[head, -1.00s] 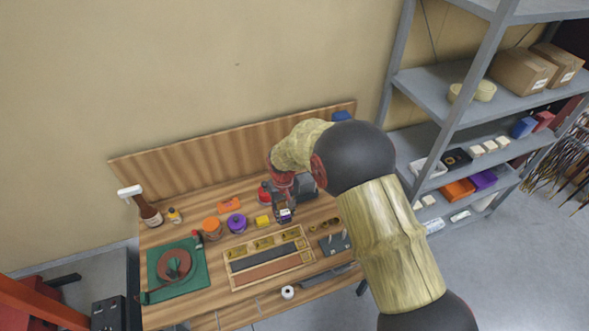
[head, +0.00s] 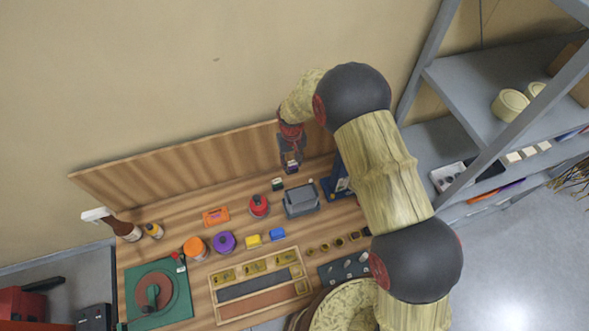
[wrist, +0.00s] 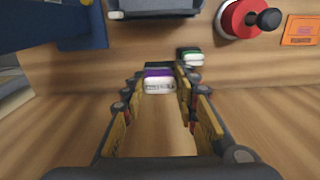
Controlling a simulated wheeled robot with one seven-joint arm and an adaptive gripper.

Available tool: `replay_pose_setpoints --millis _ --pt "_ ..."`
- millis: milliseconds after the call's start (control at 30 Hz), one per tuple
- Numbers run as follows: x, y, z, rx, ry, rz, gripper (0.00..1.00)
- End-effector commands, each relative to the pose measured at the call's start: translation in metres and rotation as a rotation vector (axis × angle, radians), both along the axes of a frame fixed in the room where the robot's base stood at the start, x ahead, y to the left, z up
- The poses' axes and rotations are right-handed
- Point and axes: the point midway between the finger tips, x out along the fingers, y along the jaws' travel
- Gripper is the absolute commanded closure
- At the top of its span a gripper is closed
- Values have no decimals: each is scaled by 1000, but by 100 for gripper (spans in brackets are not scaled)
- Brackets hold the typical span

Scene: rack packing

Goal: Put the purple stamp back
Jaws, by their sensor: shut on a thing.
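The purple stamp (wrist: 158,74) has a purple top and a pale label end, and sits between the fingertips of my gripper (wrist: 158,84) in the wrist view. In the head view, my gripper (head: 291,162) is shut on the small purple stamp (head: 292,169), near the wooden backboard and above the back of the bench. A green stamp (head: 278,184) stands on the bench just below it; it also shows in the wrist view (wrist: 190,57), close to the held stamp. The fingers partly hide the held stamp's sides.
A blue stand (head: 338,187) is to the right. A compartmented wooden tray (head: 217,308) is at the front.

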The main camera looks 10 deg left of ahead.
Motion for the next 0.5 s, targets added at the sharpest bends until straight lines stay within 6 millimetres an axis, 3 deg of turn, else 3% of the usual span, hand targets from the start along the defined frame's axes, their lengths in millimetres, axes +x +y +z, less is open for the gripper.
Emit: replay_pose_setpoints --millis 400,500 --pt "-1 0 -62 -1 2 0 86" --pt "-1 0 -70 0 1 0 86"
